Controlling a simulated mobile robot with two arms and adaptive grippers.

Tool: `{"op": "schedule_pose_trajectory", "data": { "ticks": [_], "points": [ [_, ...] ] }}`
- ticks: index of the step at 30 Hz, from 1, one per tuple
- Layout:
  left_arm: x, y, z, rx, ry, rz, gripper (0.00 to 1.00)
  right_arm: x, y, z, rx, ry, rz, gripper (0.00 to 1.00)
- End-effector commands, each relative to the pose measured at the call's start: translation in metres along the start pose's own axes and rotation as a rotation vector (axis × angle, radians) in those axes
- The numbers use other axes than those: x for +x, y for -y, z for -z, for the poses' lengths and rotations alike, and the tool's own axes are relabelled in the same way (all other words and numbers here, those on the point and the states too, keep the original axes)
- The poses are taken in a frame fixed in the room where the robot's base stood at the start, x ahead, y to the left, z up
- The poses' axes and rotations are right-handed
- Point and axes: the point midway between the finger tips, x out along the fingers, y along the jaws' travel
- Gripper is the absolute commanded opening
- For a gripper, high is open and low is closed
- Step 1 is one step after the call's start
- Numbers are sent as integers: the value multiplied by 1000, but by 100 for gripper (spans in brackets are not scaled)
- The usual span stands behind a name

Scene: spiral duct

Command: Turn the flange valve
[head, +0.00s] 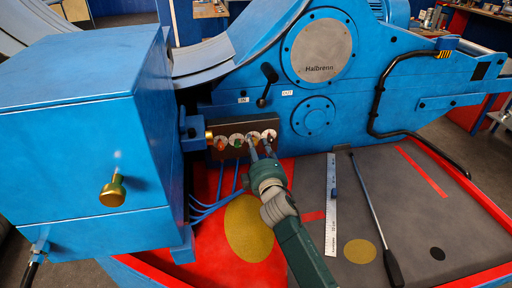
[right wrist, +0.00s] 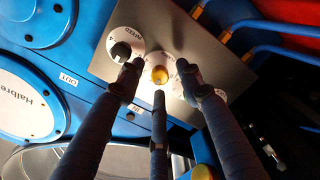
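A control panel (head: 226,150) on the blue machine carries a row of small knobs on white dials. My right gripper (head: 262,142) reaches up to the right end of this row. Contact with a knob cannot be told. No label names a flange valve, so I cannot tell which control it is. My left gripper is not in view.
A black lever (head: 267,84) stands above the panel near IN and OUT labels. A blue box with a brass knob (head: 113,191) is at left. A ruler (head: 331,210) and a black-handled rod (head: 374,210) lie on the grey deck at right. Blue hoses (head: 212,206) run below the panel.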

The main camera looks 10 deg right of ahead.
Motion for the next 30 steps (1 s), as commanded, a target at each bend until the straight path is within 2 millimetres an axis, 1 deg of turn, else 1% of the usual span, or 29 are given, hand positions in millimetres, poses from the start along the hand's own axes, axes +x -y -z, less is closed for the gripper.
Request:
{"op": "schedule_pose_trajectory", "data": {
  "ticks": [2,5,8,15,18,21,25,30],
  "points": [
    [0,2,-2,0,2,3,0,-2,0,0,0,0,0,36],
    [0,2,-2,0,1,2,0,-10,1,-1,-1,1,1,36],
    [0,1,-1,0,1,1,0,-26,1,0,0,-1,1,36],
    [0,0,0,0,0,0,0,-78,2,-1,1,0,3,36],
    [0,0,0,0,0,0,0,-96,1,0,1,0,2,36],
    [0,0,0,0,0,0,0,-109,1,0,0,0,2,36],
    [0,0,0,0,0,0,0,-118,1,0,0,0,1,36],
    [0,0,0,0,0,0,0,-120,0,0,0,0,0,36]
  ]
}}
